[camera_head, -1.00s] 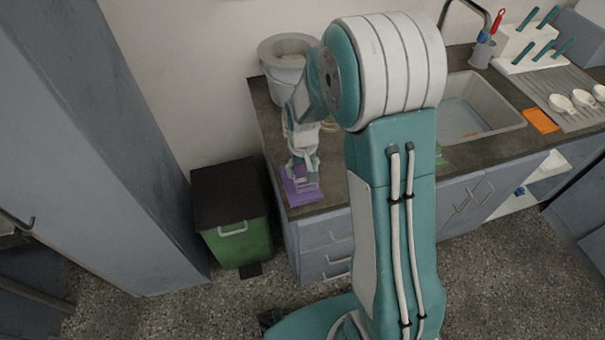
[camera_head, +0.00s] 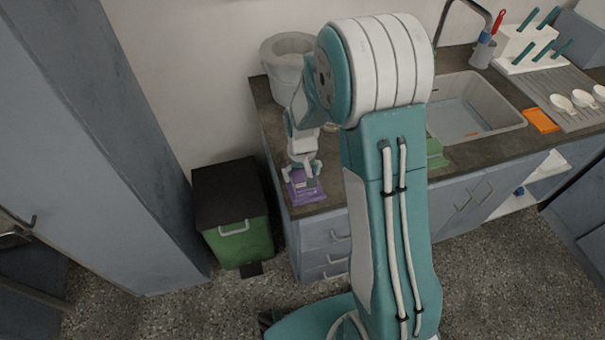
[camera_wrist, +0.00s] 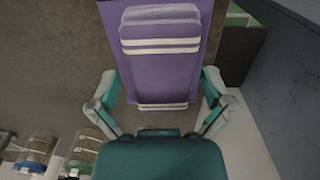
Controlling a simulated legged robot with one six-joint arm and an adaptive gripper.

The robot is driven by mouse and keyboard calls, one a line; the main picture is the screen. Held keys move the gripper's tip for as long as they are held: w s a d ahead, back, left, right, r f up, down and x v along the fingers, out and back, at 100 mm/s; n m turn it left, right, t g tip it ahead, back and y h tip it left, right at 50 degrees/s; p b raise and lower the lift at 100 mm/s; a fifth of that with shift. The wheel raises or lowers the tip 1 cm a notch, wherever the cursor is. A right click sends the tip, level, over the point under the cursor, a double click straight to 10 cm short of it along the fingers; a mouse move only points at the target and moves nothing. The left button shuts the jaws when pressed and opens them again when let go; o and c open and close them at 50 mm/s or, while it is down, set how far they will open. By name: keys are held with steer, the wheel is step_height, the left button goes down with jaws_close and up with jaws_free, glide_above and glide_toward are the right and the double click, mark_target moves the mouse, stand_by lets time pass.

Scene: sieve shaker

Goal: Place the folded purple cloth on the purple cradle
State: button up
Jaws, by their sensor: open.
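The folded purple cloth (camera_wrist: 160,70), with pale stripes, lies flat between my fingers in the wrist view. The purple cradle (camera_wrist: 212,28) shows under it as a darker purple border at the top and sides. The cloth appears to rest on the cradle; its underside is hidden. My gripper (camera_wrist: 160,84) is open, with one finger on each side of the cloth; small gaps seem to separate them. In the head view my gripper (camera_head: 302,172) is low over the cradle (camera_head: 310,197) at the counter's left front corner, where the cloth is hard to tell apart.
A green bin with a dark lid (camera_head: 232,210) stands left of the counter. A grey bucket (camera_head: 284,52) stands at the counter's back left. A green item (camera_head: 435,152) and the sink (camera_head: 465,105) lie to the right. In the wrist view, several jars (camera_wrist: 38,150) show lower left.

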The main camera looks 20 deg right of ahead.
mark_target(302, 174)
step_height(302, 174, up, 12)
steer(key=s+r+t, duration=0.2)
steer(key=s+r, duration=0.5)
steer(key=s, duration=0.3)
steer(key=s+r+t, duration=0.3)
steer(key=s+r, duration=0.4)
steer(key=s, duration=0.4)
steer(key=shift+r+t, duration=0.3)
